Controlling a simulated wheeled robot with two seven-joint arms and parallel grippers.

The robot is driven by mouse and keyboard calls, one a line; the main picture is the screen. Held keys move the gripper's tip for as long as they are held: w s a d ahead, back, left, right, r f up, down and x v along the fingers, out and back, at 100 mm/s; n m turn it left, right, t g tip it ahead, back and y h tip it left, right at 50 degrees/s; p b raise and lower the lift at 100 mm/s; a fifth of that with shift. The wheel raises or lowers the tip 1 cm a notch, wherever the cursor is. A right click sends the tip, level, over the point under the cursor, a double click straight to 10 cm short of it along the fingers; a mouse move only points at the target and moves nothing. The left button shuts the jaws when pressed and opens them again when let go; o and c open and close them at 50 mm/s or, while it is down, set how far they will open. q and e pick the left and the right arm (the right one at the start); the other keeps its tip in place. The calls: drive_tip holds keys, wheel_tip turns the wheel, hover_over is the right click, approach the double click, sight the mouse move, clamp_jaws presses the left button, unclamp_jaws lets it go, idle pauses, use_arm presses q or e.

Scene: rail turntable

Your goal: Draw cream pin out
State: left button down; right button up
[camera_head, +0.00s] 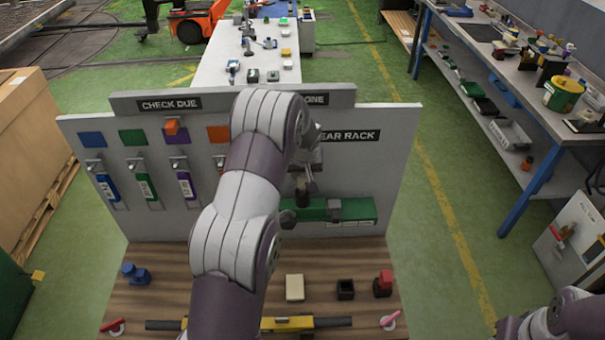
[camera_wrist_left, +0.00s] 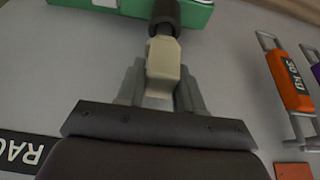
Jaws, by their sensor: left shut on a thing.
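The cream pin (camera_wrist_left: 163,62) is between the fingers of my left gripper (camera_wrist_left: 160,88) in the left wrist view. The gripper is shut on it. The pin's far end meets a black round socket (camera_wrist_left: 165,14), which stands against a green body (camera_wrist_left: 195,10). I cannot tell how deep the pin sits. In the head view the green body (camera_head: 360,210) is mounted on the grey panel, and the black socket (camera_head: 302,188) is above its left part. My left arm hides much of the gripper and pin there. My right gripper is not in view; only part of that arm shows.
The upright grey panel (camera_head: 385,150) carries coloured squares and hanging tags, including a blue tag (camera_head: 107,187). On the wooden bench (camera_head: 200,262) are a cream block (camera_head: 295,288), a black open box (camera_head: 346,289), a blue piece (camera_head: 136,274) and a yellow bar (camera_head: 290,324).

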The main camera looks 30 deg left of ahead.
use_arm(q)
drive_tip(key=shift+r+p, duration=1.1)
drive_tip(key=shift+r, duration=1.1)
drive_tip(key=shift+r+p, duration=1.55)
drive_tip(key=shift+r, duration=1.05)
drive_tip(key=shift+f, duration=0.1)
